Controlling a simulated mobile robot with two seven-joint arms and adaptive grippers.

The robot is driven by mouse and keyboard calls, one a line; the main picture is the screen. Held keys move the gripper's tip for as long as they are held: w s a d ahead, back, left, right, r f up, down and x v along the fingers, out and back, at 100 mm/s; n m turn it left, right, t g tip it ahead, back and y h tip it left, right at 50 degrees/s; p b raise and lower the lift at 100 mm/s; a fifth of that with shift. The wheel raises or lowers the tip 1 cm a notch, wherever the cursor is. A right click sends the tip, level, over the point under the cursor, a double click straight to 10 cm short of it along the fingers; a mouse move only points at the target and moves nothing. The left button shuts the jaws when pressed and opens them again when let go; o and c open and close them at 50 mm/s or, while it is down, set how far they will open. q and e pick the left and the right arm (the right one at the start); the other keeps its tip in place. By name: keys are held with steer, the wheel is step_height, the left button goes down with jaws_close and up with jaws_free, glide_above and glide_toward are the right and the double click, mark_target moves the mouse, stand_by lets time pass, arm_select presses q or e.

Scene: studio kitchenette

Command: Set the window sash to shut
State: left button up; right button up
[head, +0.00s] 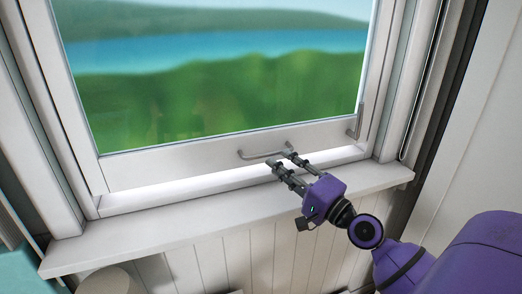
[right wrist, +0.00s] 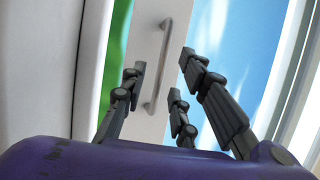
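The window sash (head: 180,171) has a pale frame around a large pane. A bright strip shows between its bottom rail and the sill, so it stands slightly open. A grey bar handle (head: 258,157) is on the bottom rail. My right gripper (head: 281,159) is at the right end of this handle, its fingers apart. In the right wrist view, the handle (right wrist: 155,75) shows between the open fingers of the right gripper (right wrist: 159,76), ahead of them; I cannot tell whether they touch it. The sash rail (right wrist: 147,35) lies behind. My left gripper is not in view.
The white sill (head: 200,217) juts out below the sash, over a panelled wall (head: 200,262). A small grey upright fitting (head: 359,120) is on the sash's right side. A rounded beige object (head: 108,280) and a teal surface (head: 12,268) are at the lower left.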

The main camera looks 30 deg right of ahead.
mark_target(266, 155)
steer(key=x, duration=0.1)
steer(key=p+x, duration=0.1)
steer(key=x, duration=0.1)
steer(key=p+x, duration=0.1)
steer(key=x, duration=0.1)
steer(key=shift+r, duration=0.35)
steer(key=shift+w+a+f, duration=0.1)
steer(key=shift+w+a, duration=0.05)
steer(key=shift+w, duration=0.35)
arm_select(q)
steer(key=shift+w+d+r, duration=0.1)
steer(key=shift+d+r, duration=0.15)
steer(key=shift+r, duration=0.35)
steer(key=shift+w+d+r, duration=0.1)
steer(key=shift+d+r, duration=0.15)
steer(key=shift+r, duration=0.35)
arm_select(e)
steer(key=shift+c, duration=0.3)
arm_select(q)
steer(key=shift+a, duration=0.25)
arm_select(e)
jaws_close()
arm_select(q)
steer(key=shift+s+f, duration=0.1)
arm_select(e)
steer(key=shift+f, duration=0.15)
